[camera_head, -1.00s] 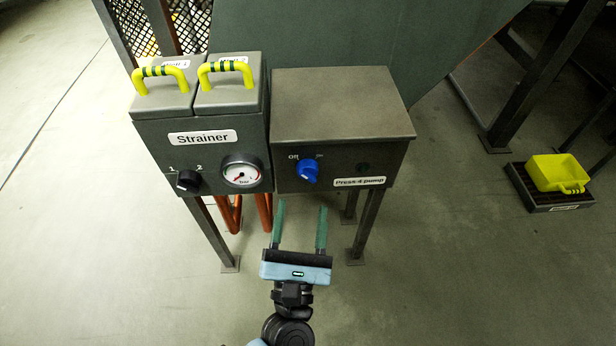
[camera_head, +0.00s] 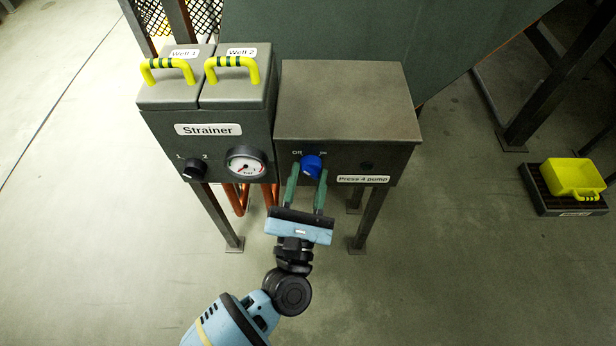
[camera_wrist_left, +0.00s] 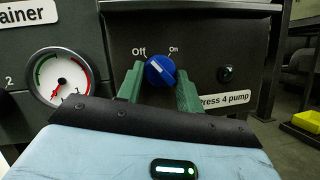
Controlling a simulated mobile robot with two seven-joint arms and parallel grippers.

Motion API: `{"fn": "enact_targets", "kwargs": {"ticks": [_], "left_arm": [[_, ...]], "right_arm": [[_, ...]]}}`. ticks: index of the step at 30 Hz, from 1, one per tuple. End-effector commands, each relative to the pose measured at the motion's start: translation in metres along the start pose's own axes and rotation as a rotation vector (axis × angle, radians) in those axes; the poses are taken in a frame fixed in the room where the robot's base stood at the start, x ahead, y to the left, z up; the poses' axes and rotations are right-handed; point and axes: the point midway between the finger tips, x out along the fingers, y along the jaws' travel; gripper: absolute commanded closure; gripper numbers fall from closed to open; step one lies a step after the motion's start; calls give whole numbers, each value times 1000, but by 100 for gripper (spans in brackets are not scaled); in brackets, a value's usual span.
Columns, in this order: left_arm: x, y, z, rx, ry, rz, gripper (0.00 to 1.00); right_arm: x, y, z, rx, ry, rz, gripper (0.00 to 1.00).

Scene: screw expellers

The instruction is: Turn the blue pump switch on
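The blue pump switch (camera_head: 311,165) is a round knob on the front of the grey "Press 4 pump" box (camera_head: 345,105), below the "Off" and "On" labels. It also shows in the left wrist view (camera_wrist_left: 160,70), where its white mark appears to tilt up and left towards "Off". My left gripper (camera_head: 307,174) is open in front of the box. Its green fingertips are on either side of the knob, with the knob between them; I cannot tell whether they touch it. My right gripper is not in view.
The Strainer box (camera_head: 210,130) stands close on the left, with a black selector (camera_head: 194,170), a pressure gauge (camera_head: 246,163) and yellow handles on top. A dark round lamp (camera_wrist_left: 225,74) is right of the switch.

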Motion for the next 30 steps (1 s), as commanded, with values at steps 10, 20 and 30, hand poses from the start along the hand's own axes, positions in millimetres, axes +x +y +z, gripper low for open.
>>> {"fn": "enact_targets", "kwargs": {"ticks": [10, 20, 30], "left_arm": [[0, 1, 1, 9, 0, -1, 87], [1, 4, 3, 140, 11, -58, 87], [3, 8, 7, 422, 33, -180, 87]], "right_arm": [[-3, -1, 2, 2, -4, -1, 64], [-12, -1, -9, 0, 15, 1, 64], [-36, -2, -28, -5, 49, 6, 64]]}}
